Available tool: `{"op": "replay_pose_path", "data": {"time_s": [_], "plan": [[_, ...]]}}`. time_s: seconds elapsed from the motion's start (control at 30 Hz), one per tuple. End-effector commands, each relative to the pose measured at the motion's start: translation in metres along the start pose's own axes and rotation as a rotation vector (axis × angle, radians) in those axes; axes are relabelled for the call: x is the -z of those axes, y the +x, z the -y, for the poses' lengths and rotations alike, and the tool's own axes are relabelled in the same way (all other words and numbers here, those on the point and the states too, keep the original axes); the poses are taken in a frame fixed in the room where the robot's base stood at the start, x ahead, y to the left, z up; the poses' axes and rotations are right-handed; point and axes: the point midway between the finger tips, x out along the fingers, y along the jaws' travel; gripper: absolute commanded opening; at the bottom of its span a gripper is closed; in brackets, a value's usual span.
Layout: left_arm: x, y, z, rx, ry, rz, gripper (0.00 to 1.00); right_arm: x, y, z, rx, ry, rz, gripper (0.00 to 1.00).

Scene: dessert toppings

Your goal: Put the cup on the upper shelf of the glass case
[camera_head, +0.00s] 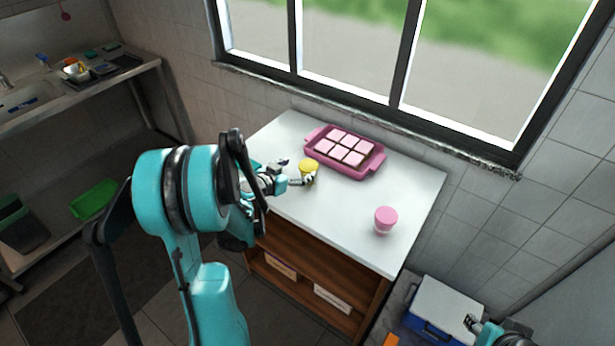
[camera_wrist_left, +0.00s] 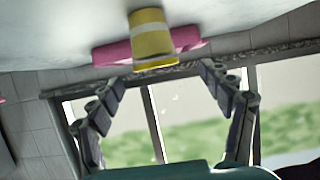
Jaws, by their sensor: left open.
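A yellow cup (camera_head: 308,168) stands on the white tabletop, in front of the pink tray. A pink cup (camera_head: 385,219) stands apart near the table's right side. My left gripper (camera_head: 296,180) is open at the yellow cup's near left side. In the left wrist view, which is upside down, the yellow cup (camera_wrist_left: 152,42) with its pale band lies ahead of the spread fingers (camera_wrist_left: 158,82), with nothing gripped. My right gripper (camera_head: 472,324) is at the lower right corner, and its opening is unclear. No glass case is recognisable in either view.
A pink tray (camera_head: 372,166) with several pink-topped squares sits behind the yellow cup by the window. The white table (camera_head: 330,225) is clear between the two cups. Boxes lie on the wooden shelf (camera_head: 300,268) below. A blue-and-white cooler (camera_head: 447,305) is at lower right.

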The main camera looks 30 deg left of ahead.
Motion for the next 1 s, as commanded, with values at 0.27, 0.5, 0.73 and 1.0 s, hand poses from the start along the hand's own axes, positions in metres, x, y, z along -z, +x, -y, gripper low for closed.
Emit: {"op": "replay_pose_path", "data": {"time_s": [0.27,0.5,0.73,1.0], "plan": [[-0.004,0.033,-0.006,-0.003,0.001,0.001,0.79,-0.010,0.014,0.000,0.000,0.000,0.000,0.40],[-0.002,0.058,-0.006,0.000,-0.001,0.001,0.79,-0.014,0.020,0.000,0.000,0.000,0.000,0.40],[-0.001,0.057,-0.006,0.000,-0.001,0.001,0.61,-0.013,0.019,0.000,0.000,0.000,0.000,0.40],[-0.001,0.057,-0.006,0.000,-0.001,0.001,0.16,-0.013,0.019,0.000,0.000,0.000,0.000,0.40]]}}
